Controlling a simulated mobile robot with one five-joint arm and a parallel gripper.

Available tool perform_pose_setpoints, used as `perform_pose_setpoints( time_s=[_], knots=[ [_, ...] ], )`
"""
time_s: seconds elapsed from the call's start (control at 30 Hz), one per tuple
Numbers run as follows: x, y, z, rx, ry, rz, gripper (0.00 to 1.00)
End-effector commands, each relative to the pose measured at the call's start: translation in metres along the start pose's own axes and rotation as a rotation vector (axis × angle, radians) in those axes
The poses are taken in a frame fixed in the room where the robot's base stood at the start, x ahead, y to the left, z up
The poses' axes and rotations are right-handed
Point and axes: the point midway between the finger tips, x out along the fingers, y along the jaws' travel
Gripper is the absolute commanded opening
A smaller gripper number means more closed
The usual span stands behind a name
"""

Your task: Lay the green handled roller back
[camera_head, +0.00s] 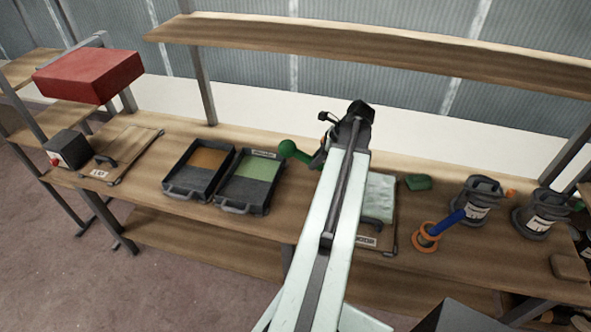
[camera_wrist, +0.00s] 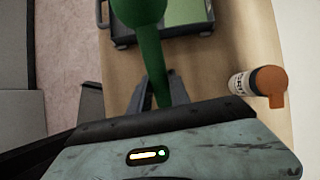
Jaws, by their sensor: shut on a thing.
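The green handled roller (camera_head: 288,149) is held up over the workbench, at the far edge of the green tray. In the wrist view its green body (camera_wrist: 142,12) fills the top, and its thin green stem runs down between my fingers. My gripper (camera_wrist: 157,92) is shut on that green part. In the head view my gripper (camera_head: 319,158) is partly hidden by my arm. A dark tray with green paint (camera_head: 258,168) stands just left of my gripper; a tray with orange-brown paint (camera_head: 208,158) stands beside it. The green tray's corner also shows in the wrist view (camera_wrist: 124,38).
An upper shelf (camera_head: 380,47) runs above the bench. A red box (camera_head: 88,76) stands left. A bottle with an orange cap (camera_wrist: 270,80) is right in the wrist view.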

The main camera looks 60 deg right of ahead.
Motion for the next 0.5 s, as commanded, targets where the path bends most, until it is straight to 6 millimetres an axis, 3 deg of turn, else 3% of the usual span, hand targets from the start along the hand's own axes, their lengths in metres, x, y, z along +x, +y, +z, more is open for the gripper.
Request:
perform_pose_setpoints(
  time_s=[0.17,0.5],
  knots=[
    [0.015,0.005,0.011,-0.202,0.072,0.110,0.00],
    [0.048,0.041,0.027,-1.201,0.344,0.420,0.00]
  ],
)
